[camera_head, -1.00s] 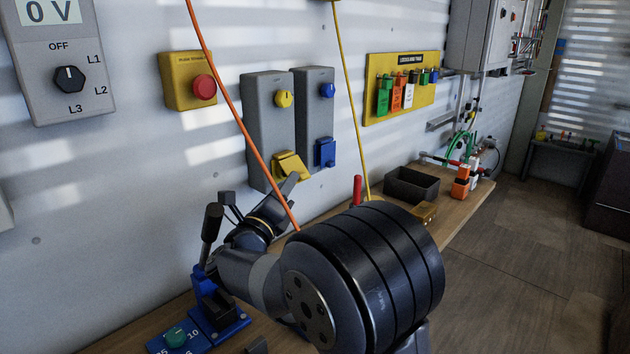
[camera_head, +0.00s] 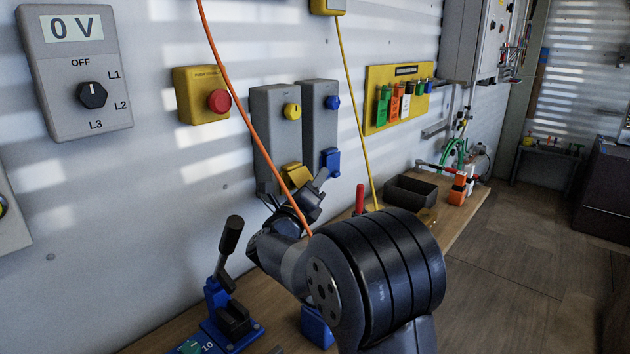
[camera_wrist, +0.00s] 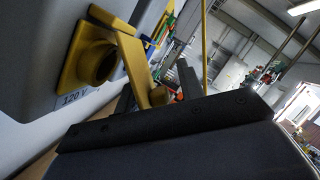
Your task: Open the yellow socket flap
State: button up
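The yellow socket (camera_head: 296,176) sits low on the left grey box on the wall, below a yellow knob. In the wrist view the round socket opening (camera_wrist: 96,62) is uncovered above a "120 V" label. Its yellow flap (camera_wrist: 134,62) stands out from the socket face, swung partly open. My gripper (camera_head: 318,183) is right at the flap in the head view, partly hiding the socket. In the wrist view the dark fingers of my gripper (camera_wrist: 158,88) stand apart, with the flap's outer end between them. I cannot tell if they touch it.
A blue socket (camera_head: 330,162) is on the grey box just right. An orange cable (camera_head: 245,108) hangs across the view in front of the boxes. A blue lever device (camera_head: 232,318) and a black bin (camera_head: 410,192) stand on the bench.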

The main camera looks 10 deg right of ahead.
grip_shut()
dwell(0.4)
jog(key=shift+r, duration=0.1)
